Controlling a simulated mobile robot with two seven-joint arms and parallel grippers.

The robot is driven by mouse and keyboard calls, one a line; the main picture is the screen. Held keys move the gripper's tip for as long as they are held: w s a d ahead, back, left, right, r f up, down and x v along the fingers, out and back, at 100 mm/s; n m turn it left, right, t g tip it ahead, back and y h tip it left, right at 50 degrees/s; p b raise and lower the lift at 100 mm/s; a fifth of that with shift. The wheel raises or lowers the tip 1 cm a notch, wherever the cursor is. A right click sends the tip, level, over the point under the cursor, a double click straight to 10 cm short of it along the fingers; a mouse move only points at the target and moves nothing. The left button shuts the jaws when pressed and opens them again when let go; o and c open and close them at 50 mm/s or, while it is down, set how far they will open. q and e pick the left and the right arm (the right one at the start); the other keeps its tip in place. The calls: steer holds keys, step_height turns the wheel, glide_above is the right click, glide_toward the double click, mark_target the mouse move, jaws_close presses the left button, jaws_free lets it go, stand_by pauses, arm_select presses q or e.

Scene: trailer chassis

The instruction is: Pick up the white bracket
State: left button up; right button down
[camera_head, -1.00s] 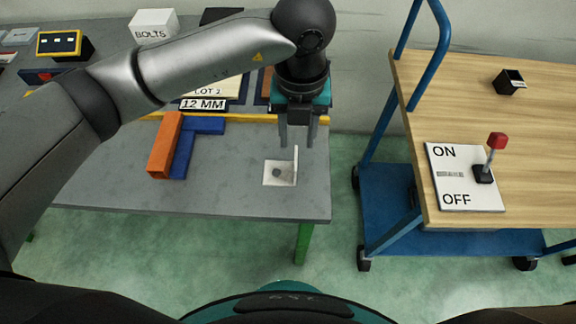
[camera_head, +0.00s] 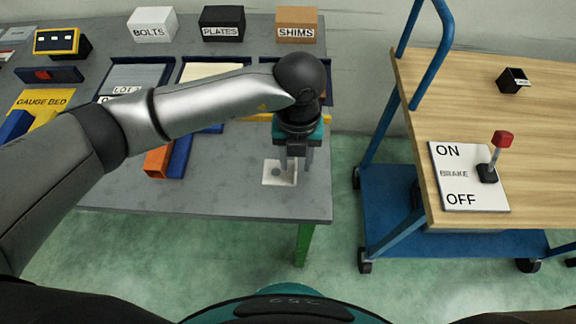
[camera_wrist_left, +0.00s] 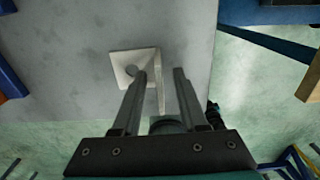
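The white bracket (camera_head: 274,174) sits on the grey table near its front right corner. It has a flat base with a round hole and an upright plate on its right side. It also shows in the left wrist view (camera_wrist_left: 126,66), where the upright plate appears between my fingers with gaps on both sides. My left gripper (camera_head: 295,166) points down over the bracket and partly hides its upright plate. In the left wrist view the gripper (camera_wrist_left: 160,74) is open. My right gripper is in neither view.
Orange (camera_head: 157,162) and blue (camera_head: 180,158) bars lie on the table left of the bracket. Labelled boxes, including the shims box (camera_head: 297,24), stand at the back. A wood-topped blue cart (camera_head: 400,200) with a brake lever (camera_head: 497,150) stands to the right, across a floor gap.

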arm_select(q)
jaws_close()
steer(key=shift+r, duration=0.1)
stand_by(1.2)
